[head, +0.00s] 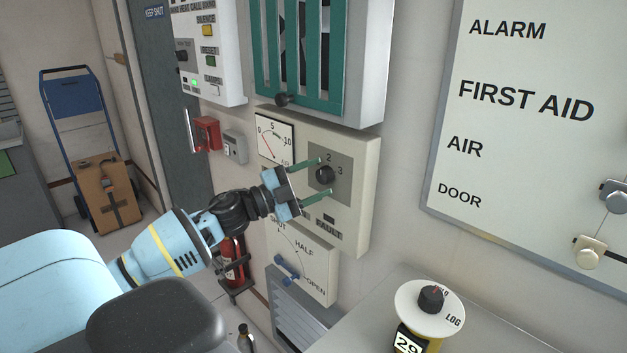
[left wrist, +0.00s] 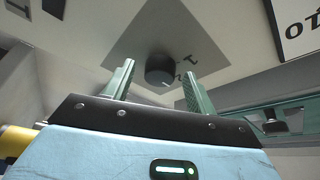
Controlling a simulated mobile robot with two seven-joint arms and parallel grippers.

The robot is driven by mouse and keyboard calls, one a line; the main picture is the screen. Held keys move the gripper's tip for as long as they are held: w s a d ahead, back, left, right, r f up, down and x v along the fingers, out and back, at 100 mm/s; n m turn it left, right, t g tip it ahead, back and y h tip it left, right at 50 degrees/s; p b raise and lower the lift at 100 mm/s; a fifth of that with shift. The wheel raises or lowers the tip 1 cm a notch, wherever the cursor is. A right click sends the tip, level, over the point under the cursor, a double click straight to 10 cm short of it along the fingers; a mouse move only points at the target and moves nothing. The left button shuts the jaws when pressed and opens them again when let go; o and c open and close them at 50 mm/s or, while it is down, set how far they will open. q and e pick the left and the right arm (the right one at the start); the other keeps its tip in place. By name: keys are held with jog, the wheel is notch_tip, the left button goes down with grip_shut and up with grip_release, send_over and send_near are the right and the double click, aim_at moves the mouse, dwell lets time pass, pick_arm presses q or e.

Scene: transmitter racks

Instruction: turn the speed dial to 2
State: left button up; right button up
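The speed dial is a black round knob (head: 325,175) on a grey square plate on the front of a cream wall box (head: 357,185). The digits 2 and 3 show beside it in the head view. My left gripper (head: 325,177) is open, its two green fingers pointing at the box, one above and one below the knob. In the left wrist view the knob (left wrist: 160,69) lies ahead between the fingers, and a small pale mark shows on it. I cannot tell exactly which digit it points to, or whether the fingers touch it. My right gripper is not in view.
A green-barred cabinet (head: 350,65) hangs above the box, and a gauge (head: 275,138) sits at its left. A HALF/OPEN lever panel (head: 318,268) is below. A yellow LOG post (head: 430,300) stands at lower right, beside a FIRST AID board (head: 525,140).

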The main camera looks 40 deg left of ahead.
pick_arm(q)
jog(key=v, duration=0.7)
jog(key=shift+s, duration=0.4)
jog(key=shift+a, duration=0.15)
dwell(0.5)
jog(key=s+d+f+n+g+y, duration=0.1)
jog(key=s+d+f+n+y, duration=0.15)
jog(key=f, duration=0.55)
jog(key=s+d+f+n+y, duration=0.15)
jog(key=f+n, duration=0.25)
jog(key=f, duration=0.5)
jog(key=s+d+f+n+g+y, duration=0.1)
jog(key=s+d+f+n+y, duration=0.2)
jog(key=f, duration=0.5)
jog(key=s+d+f+n+g, duration=0.5)
jog(key=s+d+f+g, duration=0.2)
jog(key=s+d+f, duration=0.8)
jog(key=d+f, duration=0.2)
jog(key=d, duration=0.2)
jog(key=shift+s+n, duration=0.35)
